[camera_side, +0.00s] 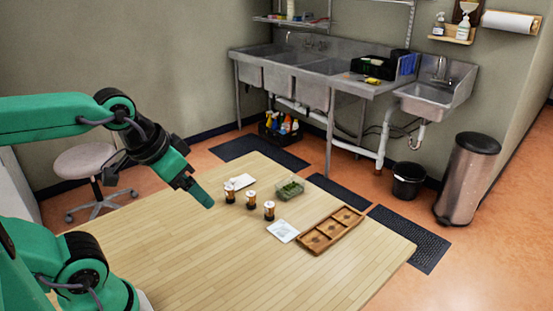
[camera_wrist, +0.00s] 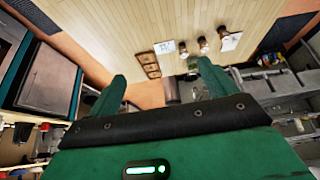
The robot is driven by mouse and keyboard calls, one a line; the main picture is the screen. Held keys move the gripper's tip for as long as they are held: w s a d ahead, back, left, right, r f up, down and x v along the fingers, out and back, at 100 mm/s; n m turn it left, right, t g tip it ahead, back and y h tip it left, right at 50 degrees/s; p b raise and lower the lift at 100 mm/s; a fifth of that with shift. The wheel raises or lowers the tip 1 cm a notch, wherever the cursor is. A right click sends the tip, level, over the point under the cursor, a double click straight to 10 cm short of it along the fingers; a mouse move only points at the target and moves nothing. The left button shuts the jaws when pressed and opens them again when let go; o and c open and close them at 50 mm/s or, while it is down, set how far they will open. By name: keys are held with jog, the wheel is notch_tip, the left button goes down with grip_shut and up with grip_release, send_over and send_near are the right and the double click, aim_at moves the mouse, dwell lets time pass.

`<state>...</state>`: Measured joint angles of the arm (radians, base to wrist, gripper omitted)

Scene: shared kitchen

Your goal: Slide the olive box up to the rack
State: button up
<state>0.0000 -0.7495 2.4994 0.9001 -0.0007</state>
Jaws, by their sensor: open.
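A clear box with green contents, which I take for the olive box (camera_side: 290,187), sits on the table behind the bottles. The wooden rack (camera_side: 331,230) has several square compartments and lies at the table's right; a gap separates the two. The rack also shows in the wrist view (camera_wrist: 148,64). My gripper (camera_side: 204,198) hangs above the table, left of the bottles and apart from the box. In the wrist view my gripper (camera_wrist: 162,70) has its two fingers spread with nothing between them.
Three dark bottles with white caps (camera_side: 251,200) stand in a row left of the box. A white card (camera_side: 283,231) lies left of the rack, and a white item (camera_side: 241,181) lies behind the bottles. The table's front (camera_side: 230,270) is clear.

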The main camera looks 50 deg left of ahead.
jog(key=shift+w+r, duration=0.2)
jog(key=shift+w, duration=0.1)
jog(key=c, duration=0.7)
jog(key=w, duration=0.1)
jog(key=w+r+n, duration=0.1)
jog(key=w, duration=0.1)
jog(key=shift+a+r+n+g, duration=0.2)
jog(key=shift+r+n+g, duration=0.1)
jog(key=shift+r, duration=0.05)
grip_shut()
jog(key=w+a+r+n+g, duration=0.1)
jog(key=w+a+n+g, duration=0.15)
jog(key=w+n, duration=0.95)
jog(key=w+a+f+n+g, duration=0.1)
jog(key=w+a+f+n, duration=0.1)
jog(key=w+f, duration=0.6)
jog(key=w+a+f+n+g, duration=0.1)
jog(key=w+a+f, duration=0.4)
jog(key=w, duration=0.9)
notch_tip(320, 180, down, 3)
jog(key=shift+w+a+r+n, duration=0.15)
jog(key=shift+w+n, duration=0.05)
jog(key=shift+n, duration=0.5)
